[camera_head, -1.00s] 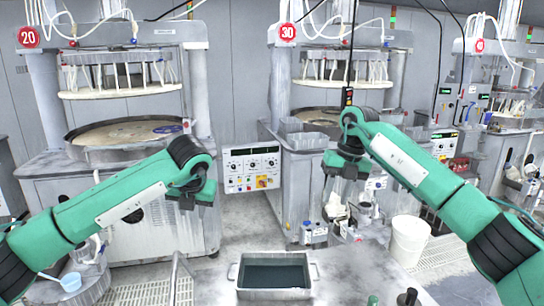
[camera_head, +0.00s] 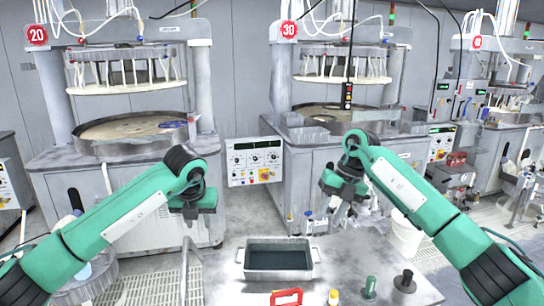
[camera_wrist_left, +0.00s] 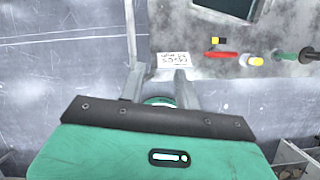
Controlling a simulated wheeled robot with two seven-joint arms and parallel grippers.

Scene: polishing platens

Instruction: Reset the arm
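My left arm (camera_head: 125,215) is green and comes in from the left. Its gripper (camera_head: 190,214) hangs in the air left of the grey tray. In the left wrist view, the left gripper's two grey fingers (camera_wrist_left: 158,86) are apart, with a pale round item partly visible between their bases; I cannot tell what it is. My right arm (camera_head: 425,200) comes in from the right. Its gripper (camera_head: 338,208) hangs above and right of the tray; its fingers are too small and dark to judge.
A grey tray (camera_head: 241,264) stands on the bench, with a red-handled tool (camera_head: 286,297), a small yellow-topped bottle (camera_head: 333,297), a green-handled item (camera_head: 370,287) and a black knob (camera_head: 405,281) near it. Polishing machines (camera_head: 130,140) stand behind. A white bucket (camera_head: 405,238) is at right.

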